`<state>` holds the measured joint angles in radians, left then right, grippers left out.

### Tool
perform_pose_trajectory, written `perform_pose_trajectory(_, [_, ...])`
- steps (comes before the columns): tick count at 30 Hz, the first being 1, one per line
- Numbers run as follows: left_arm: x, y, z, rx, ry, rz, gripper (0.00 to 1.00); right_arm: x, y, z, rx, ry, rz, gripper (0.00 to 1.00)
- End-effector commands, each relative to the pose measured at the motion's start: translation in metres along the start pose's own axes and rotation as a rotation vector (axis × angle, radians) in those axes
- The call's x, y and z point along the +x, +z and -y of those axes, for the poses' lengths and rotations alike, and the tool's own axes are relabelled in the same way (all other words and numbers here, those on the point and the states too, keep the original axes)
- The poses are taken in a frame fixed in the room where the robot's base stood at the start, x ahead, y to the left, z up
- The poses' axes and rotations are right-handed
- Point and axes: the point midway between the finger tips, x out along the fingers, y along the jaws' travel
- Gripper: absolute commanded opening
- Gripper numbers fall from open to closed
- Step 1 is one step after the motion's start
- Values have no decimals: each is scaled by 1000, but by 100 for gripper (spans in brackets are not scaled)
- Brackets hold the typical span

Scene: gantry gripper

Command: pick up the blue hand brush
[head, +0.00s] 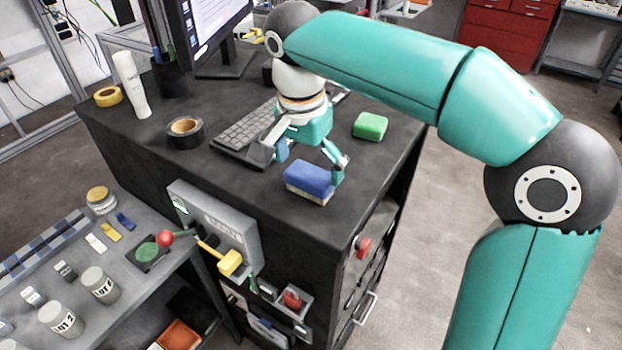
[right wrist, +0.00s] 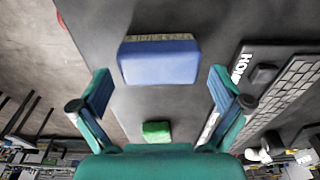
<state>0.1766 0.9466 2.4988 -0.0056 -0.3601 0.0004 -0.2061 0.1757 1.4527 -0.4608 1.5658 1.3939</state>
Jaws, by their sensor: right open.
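The blue hand brush (head: 309,178) lies on the dark cabinet top near its front edge, with a pale bristle strip along its underside. My right gripper (head: 312,160) is open just above and behind it, pointing down, with empty fingers spread to either side. In the right wrist view the brush (right wrist: 158,62) sits ahead of the gap between the open fingertips (right wrist: 160,84), apart from both. My left gripper is not in view.
A green block (head: 370,126) lies behind and right of the brush. A lower bench (head: 125,265) holds jars. The cabinet top's front left is clear.

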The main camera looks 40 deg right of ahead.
Motion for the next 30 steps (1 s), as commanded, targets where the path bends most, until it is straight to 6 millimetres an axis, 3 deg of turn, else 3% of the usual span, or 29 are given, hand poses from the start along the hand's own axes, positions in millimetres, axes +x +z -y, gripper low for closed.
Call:
perform_pose_trajectory(6, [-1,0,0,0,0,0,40,24,-1,-1,-1,1,0,100])
perform_pose_trajectory(13, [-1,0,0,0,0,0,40,26,0,0,-2,-1,0,100])
perform_pose_trajectory(22, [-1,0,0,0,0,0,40,25,0,1,-3,-1,0,52])
perform_pose_trajectory(30, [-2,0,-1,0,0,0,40,24,0,1,-4,-1,0,51])
